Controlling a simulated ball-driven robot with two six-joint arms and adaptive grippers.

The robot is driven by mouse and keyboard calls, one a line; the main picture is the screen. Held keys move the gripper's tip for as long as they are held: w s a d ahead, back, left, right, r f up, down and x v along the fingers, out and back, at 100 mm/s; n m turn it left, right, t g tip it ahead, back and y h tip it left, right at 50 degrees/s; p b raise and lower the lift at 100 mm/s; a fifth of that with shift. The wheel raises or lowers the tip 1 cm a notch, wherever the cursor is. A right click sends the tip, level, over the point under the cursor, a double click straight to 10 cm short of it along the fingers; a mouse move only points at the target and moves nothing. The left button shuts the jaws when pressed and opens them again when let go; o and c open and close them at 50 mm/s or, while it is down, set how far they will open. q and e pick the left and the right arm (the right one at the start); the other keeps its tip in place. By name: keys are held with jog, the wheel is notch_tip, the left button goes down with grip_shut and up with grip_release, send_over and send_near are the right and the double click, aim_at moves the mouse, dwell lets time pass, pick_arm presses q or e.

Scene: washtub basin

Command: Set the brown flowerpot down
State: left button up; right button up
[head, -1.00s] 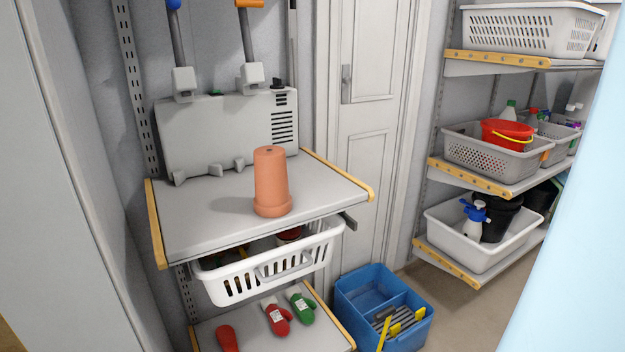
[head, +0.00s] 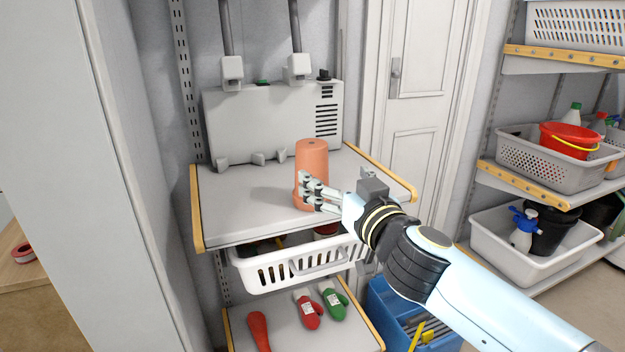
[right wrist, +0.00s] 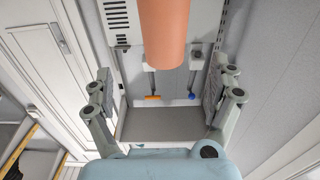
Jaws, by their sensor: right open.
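The brown flowerpot (head: 312,155) stands upside down on the grey top shelf (head: 245,218), near its front edge. My right gripper (head: 306,190) is in front of the pot's lower part and hides some of it in the head view. In the right wrist view the gripper (right wrist: 164,88) is open, its fingers wide apart. The pot (right wrist: 165,32) shows at the top of that view, in the gap between the two fingers. My left gripper is not in view.
A grey box (head: 270,125) stands behind the pot against the wall. A white basket (head: 285,275) hangs under the shelf; mittens (head: 310,310) lie below it. A blue crate (head: 385,300) is on the floor at right. The shelf left of the pot is clear.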

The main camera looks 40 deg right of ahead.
aim_at(318, 166)
jog(key=x, duration=0.5)
jog(key=shift+a, duration=0.1)
jog(key=x, duration=0.1)
jog(key=b+x, duration=0.1)
jog(key=x, duration=0.1)
jog(key=b+x, duration=0.1)
jog(key=shift+w+a+f, duration=0.1)
jog(key=shift+w+a, duration=0.15)
jog(key=shift+w, duration=0.05)
jog(key=shift+w+d, duration=0.15)
jog(key=shift+w, duration=0.3)
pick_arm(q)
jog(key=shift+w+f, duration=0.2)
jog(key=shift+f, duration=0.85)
pick_arm(e)
jog(key=c, duration=1.7)
